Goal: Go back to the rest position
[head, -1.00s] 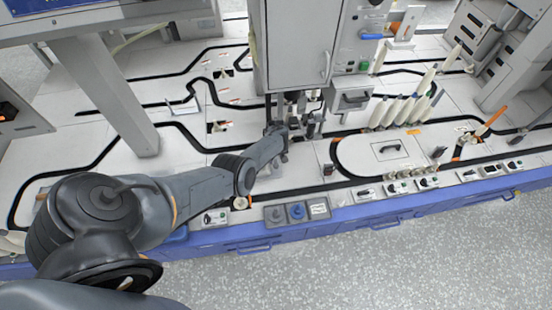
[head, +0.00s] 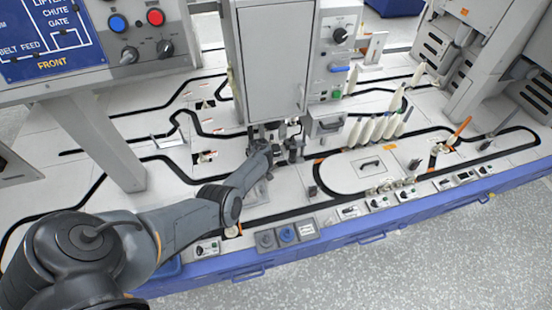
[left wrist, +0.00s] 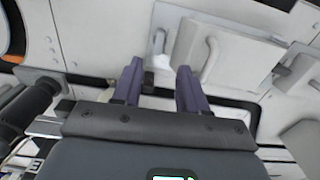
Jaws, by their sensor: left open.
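My left arm comes in from the lower left in the head view and reaches to the foot of the grey cabinet (head: 275,60). My left gripper (head: 274,140) is there, small and partly hidden among dark parts under the cabinet. In the left wrist view its two purple-grey fingers (left wrist: 157,85) stand apart with nothing between them. Behind the fingers is a white surface with handled boxes (left wrist: 215,50). My right gripper is not in view.
The white table (head: 240,195) carries black track loops. Several white bobbins (head: 375,128) stand right of the cabinet. A control panel (head: 90,40) on a grey post is at the upper left. Buttons and switches (head: 287,235) line the blue front edge. The floor in front is clear.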

